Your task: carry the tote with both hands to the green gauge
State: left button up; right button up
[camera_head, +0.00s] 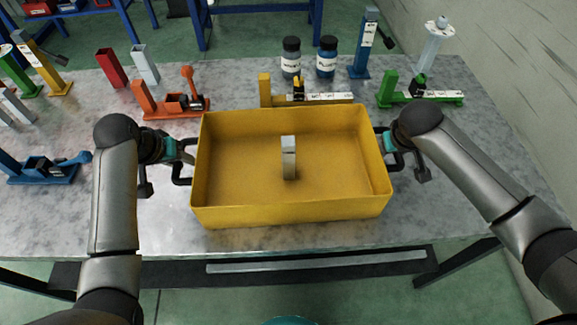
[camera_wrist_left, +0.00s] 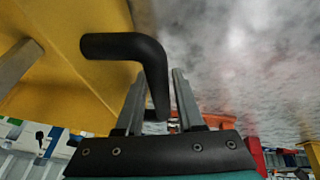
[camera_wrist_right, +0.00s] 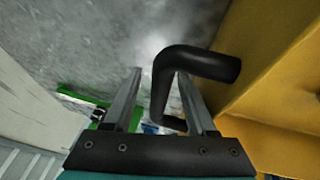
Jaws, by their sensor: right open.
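The yellow tote (camera_head: 290,215) stands on the grey metal table, with a pale upright block (camera_head: 289,160) inside it. It has a black handle on each short side. My left gripper (camera_head: 178,158) is at the left handle; in the left wrist view, its open fingers (camera_wrist_left: 160,95) stand either side of the black handle bar (camera_wrist_left: 130,46). My right gripper (camera_head: 397,150) is at the right handle; in the right wrist view, its open fingers (camera_wrist_right: 160,95) straddle that handle (camera_wrist_right: 200,63). A green gauge (camera_head: 425,98) with a white scale lies at the back right.
A yellow gauge (camera_head: 310,98) lies just behind the tote, with two dark bottles (camera_head: 291,58) beyond it. An orange gauge (camera_head: 170,105) is back left and a blue one (camera_head: 45,170) at far left. A wall bounds the right side.

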pick_arm(q)
jog(key=shift+w+d+f, duration=0.1)
jog(key=shift+w+f, duration=0.1)
jog(key=shift+f, duration=0.25)
pick_arm(e)
jog(key=shift+w+f, duration=0.2)
jog(key=shift+f, duration=0.3)
pick_arm(q)
grip_shut()
pick_arm(e)
jog(key=shift+d, duration=0.1)
jog(key=c, duration=0.6)
grip_shut()
jog(key=shift+r, duration=0.1)
